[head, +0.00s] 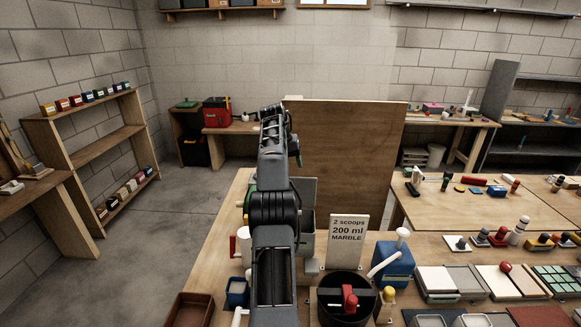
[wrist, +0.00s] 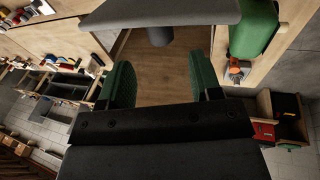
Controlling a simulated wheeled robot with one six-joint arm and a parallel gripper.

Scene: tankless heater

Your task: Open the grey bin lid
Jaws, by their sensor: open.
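The grey bin (head: 307,235) stands on the workbench, partly hidden behind my arm in the head view. Its darker grey lid (head: 308,190) shows at the top of the bin; I cannot tell from this view whether it is fully shut. In the wrist view a grey slab that looks like the lid (wrist: 185,10) crosses the top edge, with a dark cylindrical knob (wrist: 160,36) on it. My gripper (wrist: 160,80) is open, its green-padded fingers apart with nothing between them. The knob lies beyond the fingers, apart from them.
A tall plywood board (head: 345,150) stands behind the bin. A sign (head: 347,240), a blue container (head: 393,263) and a black pot (head: 345,300) crowd the bench to the right. A green object (wrist: 254,30) lies beside the slab. Floor at left is clear.

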